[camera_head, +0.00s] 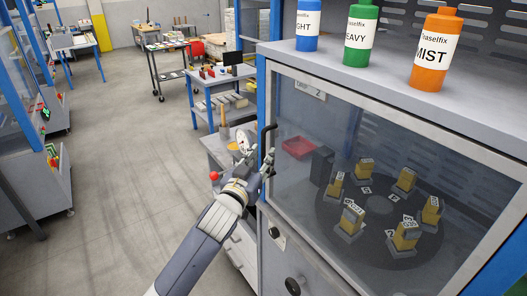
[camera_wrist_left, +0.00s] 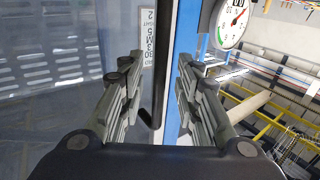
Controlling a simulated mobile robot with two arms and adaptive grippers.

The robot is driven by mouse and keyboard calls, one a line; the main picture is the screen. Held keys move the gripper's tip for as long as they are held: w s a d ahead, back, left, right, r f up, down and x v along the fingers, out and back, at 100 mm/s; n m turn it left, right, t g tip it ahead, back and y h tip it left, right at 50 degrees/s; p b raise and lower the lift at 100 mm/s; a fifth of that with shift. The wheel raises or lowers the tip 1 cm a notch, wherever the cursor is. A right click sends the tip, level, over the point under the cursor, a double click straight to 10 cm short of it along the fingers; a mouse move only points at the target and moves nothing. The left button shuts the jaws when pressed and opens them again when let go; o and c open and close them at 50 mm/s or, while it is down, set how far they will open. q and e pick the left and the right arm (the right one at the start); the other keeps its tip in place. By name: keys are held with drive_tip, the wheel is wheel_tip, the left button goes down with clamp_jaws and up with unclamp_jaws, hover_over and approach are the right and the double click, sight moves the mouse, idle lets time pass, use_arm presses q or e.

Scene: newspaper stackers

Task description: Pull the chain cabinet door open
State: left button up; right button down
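The chain cabinet (camera_head: 300,262) stands at the right of the head view. Its glass door (camera_head: 345,120), labelled "CHAIN 2" or similar, looks closed. A black vertical handle (camera_head: 266,141) is on the door's left edge. My left gripper (camera_head: 257,164) is at the handle's lower part. In the left wrist view the gripper's fingers (camera_wrist_left: 157,78) are spread apart, with the black handle (camera_wrist_left: 158,108) showing between them; I cannot tell whether they touch it. My right gripper is not in view.
Blue, green and orange bottles (camera_head: 436,50) stand on the cabinet top. Behind the glass, several yellow-and-grey blocks sit on a round dark plate (camera_head: 345,228). A round gauge (camera_wrist_left: 232,22) is close by the gripper. Workbenches (camera_head: 222,95) stand behind; floor (camera_head: 110,190) at left is clear.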

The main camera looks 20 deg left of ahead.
use_arm(q)
drive_tip(key=shift+w+r, duration=0.1)
drive_tip(key=shift+w, duration=0.4)
drive_tip(key=shift+w+d, duration=0.1)
drive_tip(key=shift+w, duration=0.4)
drive_tip(key=shift+c, duration=0.6)
clamp_jaws()
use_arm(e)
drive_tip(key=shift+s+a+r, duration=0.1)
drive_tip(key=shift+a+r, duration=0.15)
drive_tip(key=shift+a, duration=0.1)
